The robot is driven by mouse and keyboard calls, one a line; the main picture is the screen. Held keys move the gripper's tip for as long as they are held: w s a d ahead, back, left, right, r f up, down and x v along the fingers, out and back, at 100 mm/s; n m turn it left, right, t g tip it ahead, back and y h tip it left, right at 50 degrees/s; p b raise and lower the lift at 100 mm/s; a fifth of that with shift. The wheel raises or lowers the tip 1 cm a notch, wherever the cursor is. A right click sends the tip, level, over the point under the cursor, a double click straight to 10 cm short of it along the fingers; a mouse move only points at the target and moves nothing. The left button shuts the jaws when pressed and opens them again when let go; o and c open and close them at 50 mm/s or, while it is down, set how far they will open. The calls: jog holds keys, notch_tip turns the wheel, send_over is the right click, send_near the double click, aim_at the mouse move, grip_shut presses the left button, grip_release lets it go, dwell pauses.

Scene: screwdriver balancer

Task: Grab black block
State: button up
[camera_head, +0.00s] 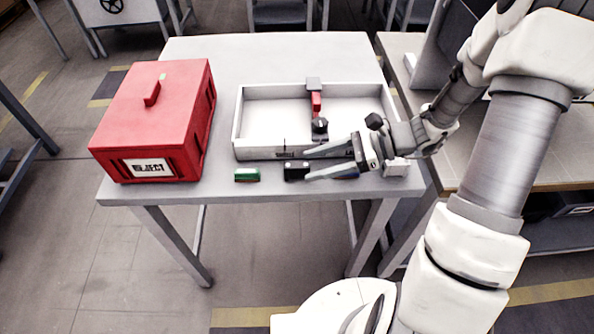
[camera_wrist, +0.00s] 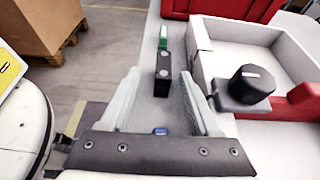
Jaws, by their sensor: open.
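The black block (camera_head: 293,172) lies on the grey-white table near its front edge, in front of the white tray. In the wrist view the black block (camera_wrist: 163,76) appears between the two finger ends, with a gap on each side. My gripper (camera_head: 297,167) is open and empty, its fingers pointing left along the table front. The finger ends of my gripper (camera_wrist: 159,72) look level with the block in the wrist view. Part of the block is hidden by a finger in the head view. I cannot tell the exact height of the fingers above the table.
A green block (camera_head: 247,174) lies just left of the black one. A blue block (camera_wrist: 160,131) lies between the finger bases. A white block (camera_head: 397,167) is at the right. The white tray (camera_head: 262,153) holds a red and black device (camera_head: 317,104). A red box (camera_head: 130,125) stands left.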

aim_at(304, 164)
jog(key=x, duration=0.4)
jog(key=shift+w+a+r+b, duration=0.15)
jog(key=shift+w+b, duration=0.1)
jog(key=shift+b, duration=0.15)
grip_shut()
